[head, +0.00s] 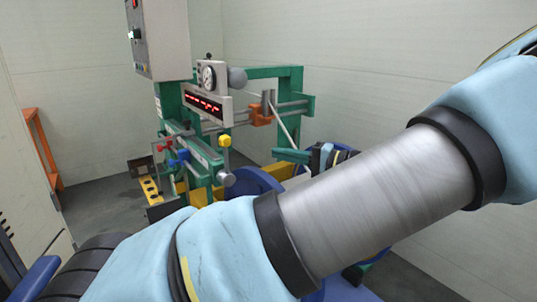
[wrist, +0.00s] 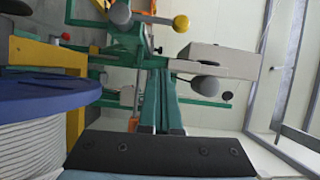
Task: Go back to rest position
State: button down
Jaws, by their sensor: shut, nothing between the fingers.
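My gripper (wrist: 160,74) shows in the wrist view as two dark teal fingers side by side, shut and empty. They extend from a dark bolted plate at the bottom of the picture. Behind them is the green strander frame (head: 290,75) with its white display box (wrist: 222,59). I cannot tell whether the fingers touch anything. In the head view my arm crosses the right and lower parts of the picture and hides much of what lies behind it.
A blue spool flange (wrist: 45,95) with pale wire (wrist: 30,145) is close at left in the wrist view. A yellow-knobbed lever (head: 225,141) and a grey control cabinet (head: 160,38) stand by the strander. An orange stand (head: 42,150) is by the left wall.

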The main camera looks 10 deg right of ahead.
jog(key=shift+s+d, duration=0.2)
jog(key=s+a+f+n+g+h+p, duration=0.1)
jog(key=a+f+g+h, duration=0.1)
jog(key=a+f+g, duration=0.45)
jog(key=s+a+f+n+g+h+p, duration=0.1)
jog(key=s+a+f+g+h, duration=0.2)
jog(key=a, duration=0.7)
jog(key=s+a+r+n+h+p, duration=0.2)
jog(key=s+a+r+n+h, duration=0.2)
jog(key=r+h, duration=0.3)
jog(key=shift+s+a+h+p, duration=0.25)
jog(key=shift+a+h+p, duration=0.05)
jog(key=shift+a+h, duration=0.65)
jog(key=shift+d, duration=0.1)
